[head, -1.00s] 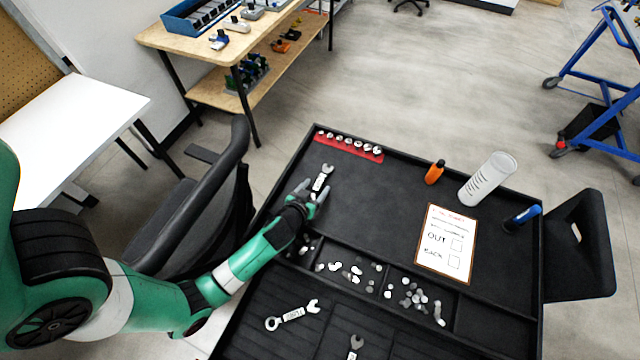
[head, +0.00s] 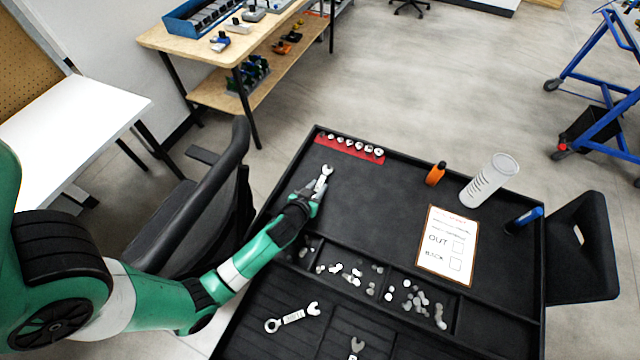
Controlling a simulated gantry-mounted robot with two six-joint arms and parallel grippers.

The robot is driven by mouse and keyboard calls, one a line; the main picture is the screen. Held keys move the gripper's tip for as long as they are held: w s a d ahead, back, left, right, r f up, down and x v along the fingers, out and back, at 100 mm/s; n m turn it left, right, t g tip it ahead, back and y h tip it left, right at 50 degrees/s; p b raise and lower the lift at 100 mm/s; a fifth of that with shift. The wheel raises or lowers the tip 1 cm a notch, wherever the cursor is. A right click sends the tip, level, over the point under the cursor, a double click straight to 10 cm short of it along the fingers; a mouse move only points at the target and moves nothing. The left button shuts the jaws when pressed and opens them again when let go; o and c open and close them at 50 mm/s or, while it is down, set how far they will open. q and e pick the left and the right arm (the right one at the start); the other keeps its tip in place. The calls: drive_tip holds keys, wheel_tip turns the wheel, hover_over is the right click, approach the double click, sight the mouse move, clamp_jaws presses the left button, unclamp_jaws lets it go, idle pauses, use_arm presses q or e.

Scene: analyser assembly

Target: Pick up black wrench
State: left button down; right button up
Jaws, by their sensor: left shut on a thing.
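A wrench (head: 326,171) at the upper left of the black tray shows its open end above my fingers; it looks light grey in this light. My left gripper (head: 316,187) is shut on it, and the fingers hide its lower part. I cannot tell whether the wrench is lifted or still touches the tray. Another wrench (head: 292,317) lies in a lower compartment, and a dark grey one (head: 356,346) is partly cut off at the bottom edge. My right gripper is not in view.
The black tray (head: 390,190) has a red socket rail (head: 349,148), an orange bottle (head: 435,174), a clear cylinder (head: 489,181), a checklist board (head: 447,245) and a blue item (head: 523,219). The upper middle is clear.

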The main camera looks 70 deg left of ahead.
sight(317, 189)
use_arm(q)
drive_tip(key=shift+r+p, duration=0.35)
drive_tip(key=shift+r, duration=0.2)
wheel_tip(317, 189, up, 3)
drive_tip(key=shift+f+p, duration=0.15)
drive_tip(key=shift+p, duration=0.55)
drive_tip(key=s+d+r+p, duration=0.2)
drive_tip(key=s+r, duration=0.2)
drive_tip(key=s, duration=0.2)
drive_tip(key=s+d+r+p, duration=0.2)
drive_tip(key=s+d+r, duration=0.1)
drive_tip(key=s+r, duration=0.2)
drive_tip(key=shift+s+d+r, duration=0.15)
drive_tip(key=shift+s+d, duration=0.15)
drive_tip(key=shift+s, duration=0.6)
